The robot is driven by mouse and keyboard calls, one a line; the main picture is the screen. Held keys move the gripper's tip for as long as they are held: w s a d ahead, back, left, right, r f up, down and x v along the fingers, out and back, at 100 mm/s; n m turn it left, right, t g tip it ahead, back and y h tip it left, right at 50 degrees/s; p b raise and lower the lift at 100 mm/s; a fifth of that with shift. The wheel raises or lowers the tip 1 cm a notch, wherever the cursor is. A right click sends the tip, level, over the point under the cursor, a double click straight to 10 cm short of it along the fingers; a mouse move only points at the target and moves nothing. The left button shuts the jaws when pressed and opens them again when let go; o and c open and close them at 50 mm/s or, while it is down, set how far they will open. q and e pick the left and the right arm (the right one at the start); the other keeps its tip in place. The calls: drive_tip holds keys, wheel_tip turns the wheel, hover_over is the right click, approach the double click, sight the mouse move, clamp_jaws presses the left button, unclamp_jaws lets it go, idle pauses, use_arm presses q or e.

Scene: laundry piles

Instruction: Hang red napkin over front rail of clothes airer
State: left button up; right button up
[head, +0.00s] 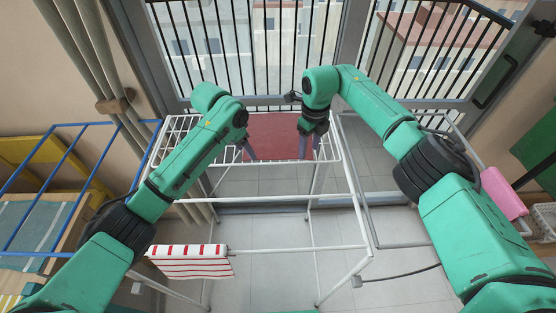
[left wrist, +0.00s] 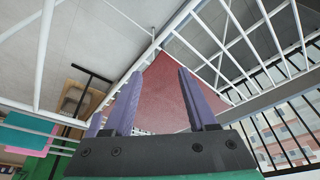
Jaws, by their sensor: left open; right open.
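The red napkin (head: 275,132) is at the far end of the white clothes airer (head: 265,199), spread between my two grippers. Whether it lies on the bars or hangs from a rail is unclear. My left gripper (head: 249,151) points down at the napkin's left edge. In the left wrist view the napkin (left wrist: 165,85) shows between and beyond the spread fingers (left wrist: 158,100), and I see no grip on it. My right gripper (head: 311,144) points down at the napkin's right edge, open; its contact with the cloth cannot be told.
A red-and-white striped cloth (head: 190,262) hangs on a rail at the front left. A blue rack (head: 85,150) stands left, and a teal cloth (head: 35,225) lies there. A pink cloth (head: 503,193) hangs at the right. A black balcony railing (head: 265,55) is behind the airer.

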use_arm(q)
drive_tip(key=shift+w+f, duration=0.65)
drive_tip(key=shift+f, duration=0.3)
use_arm(e)
drive_tip(key=shift+w+f, duration=0.65)
drive_tip(key=shift+f, duration=0.3)
use_arm(q)
drive_tip(key=shift+s+r, duration=0.1)
drive_tip(key=shift+s, duration=0.05)
use_arm(e)
drive_tip(key=shift+s+r, duration=0.1)
drive_tip(key=shift+s, duration=0.05)
use_arm(q)
drive_tip(key=shift+s+b, duration=0.25)
drive_tip(key=shift+b, duration=0.05)
use_arm(e)
drive_tip(key=shift+s, duration=0.2)
use_arm(q)
drive_tip(key=shift+w, duration=0.1)
clamp_jaws()
use_arm(e)
clamp_jaws()
